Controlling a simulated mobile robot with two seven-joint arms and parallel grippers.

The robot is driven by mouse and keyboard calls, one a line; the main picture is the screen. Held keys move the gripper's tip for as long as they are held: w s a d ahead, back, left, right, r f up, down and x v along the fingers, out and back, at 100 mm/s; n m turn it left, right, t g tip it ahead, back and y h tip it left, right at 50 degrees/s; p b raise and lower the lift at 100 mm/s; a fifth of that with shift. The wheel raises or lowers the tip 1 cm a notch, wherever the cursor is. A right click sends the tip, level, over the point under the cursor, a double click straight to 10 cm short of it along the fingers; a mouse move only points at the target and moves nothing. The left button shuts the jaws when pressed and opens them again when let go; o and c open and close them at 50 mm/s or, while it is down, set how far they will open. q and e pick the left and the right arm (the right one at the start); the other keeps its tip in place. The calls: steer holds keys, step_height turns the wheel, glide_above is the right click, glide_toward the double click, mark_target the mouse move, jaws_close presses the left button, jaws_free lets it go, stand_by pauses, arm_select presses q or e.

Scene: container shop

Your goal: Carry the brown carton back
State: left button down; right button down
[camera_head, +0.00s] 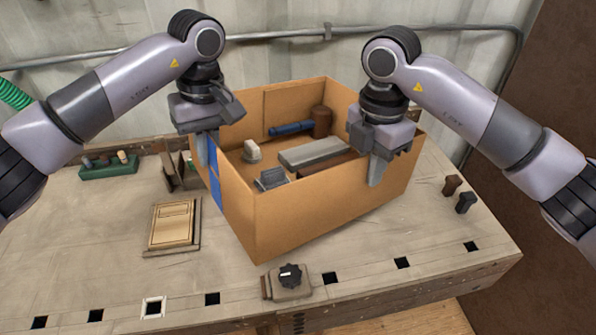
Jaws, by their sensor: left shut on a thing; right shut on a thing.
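The brown carton (315,211) is an open-topped box on the workbench, turned at an angle, with one corner towards me. A blue patch shows on its left wall. Inside lie a grey block, a blue tool, a brown cylinder and smaller pieces. My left gripper (208,150) is shut on the carton's left wall at the rim. My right gripper (376,165) is shut on the carton's front right wall at the rim. I cannot tell whether the carton's bottom touches the bench.
The workbench (90,240) carries a wooden panel (172,224) at left, a green tray (108,166) behind it, a dark-knobbed block (288,281) close in front of the carton, and two dark pegs (452,186) at right. A corrugated wall (290,60) with a pipe stands behind.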

stand_by(0.8)
